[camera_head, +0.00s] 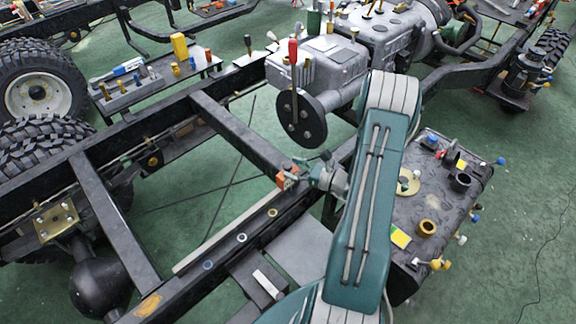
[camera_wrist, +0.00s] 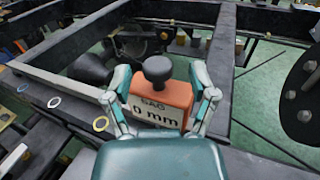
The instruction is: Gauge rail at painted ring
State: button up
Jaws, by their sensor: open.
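An orange gauge block (camera_wrist: 160,100) with a black knob (camera_wrist: 157,69) and a label ending in "0 mm" is between the fingers of my gripper (camera_wrist: 158,88). The fingers are open, one on each side; I cannot tell whether they touch it. In the head view the orange block (camera_head: 286,178) is at the tip of my gripper (camera_head: 300,176), over the near chassis rail (camera_head: 222,254). Three painted rings lie along this rail: blue (camera_head: 208,265), white (camera_head: 241,238) and yellow (camera_head: 272,212). The wrist view shows the yellow ring (camera_wrist: 100,123) just left of the block. The block's underside is hidden.
A dark side tray (camera_head: 445,215) with small fittings is right of my arm. An engine (camera_head: 325,60) with a round flange (camera_head: 301,120) stands beyond the gripper. A cross member (camera_head: 240,133) joins the rails. A tool shelf (camera_head: 150,90) and tyre (camera_head: 40,85) are at left.

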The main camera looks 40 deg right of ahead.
jog(key=shift+x, duration=0.85)
jog(key=shift+a, duration=0.1)
grip_shut()
jog(key=shift+s, duration=0.1)
